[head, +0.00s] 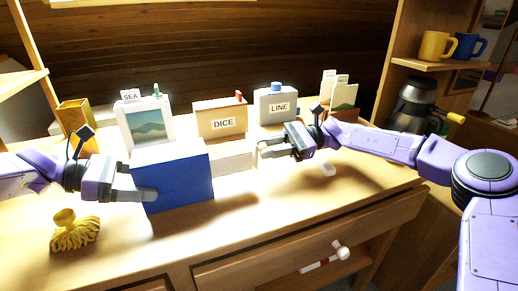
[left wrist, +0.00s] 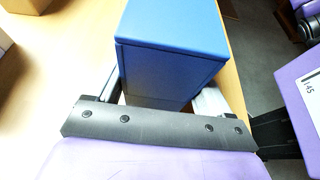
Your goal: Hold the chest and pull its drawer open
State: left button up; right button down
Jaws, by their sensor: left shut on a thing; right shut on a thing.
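The blue chest (head: 180,182) stands on the table at centre left; it also fills the upper middle of the left wrist view (left wrist: 170,55). My left gripper (head: 148,184) is shut on the chest's left end, with a finger on each side in the left wrist view (left wrist: 160,92). A cream block (head: 232,156) sticks out from the chest's right end and looks like its drawer, pulled out. My right gripper (head: 262,149) is shut at the block's right end. What it grips is mostly hidden by the fingers, probably the drawer's handle.
Behind stand a picture frame (head: 147,127), a DICE box (head: 219,122), a grey LINE box (head: 277,106) and a brass holder (head: 77,118). A yellow brush (head: 73,232) lies front left. The table (head: 270,215) is clear in front of the chest.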

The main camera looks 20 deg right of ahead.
jog(key=c, duration=0.9)
grip_release()
jog(key=shift+o, duration=0.2)
jog(key=d, duration=1.2)
pick_arm(q)
jog(key=o, duration=1.2)
jog(key=shift+c, duration=0.2)
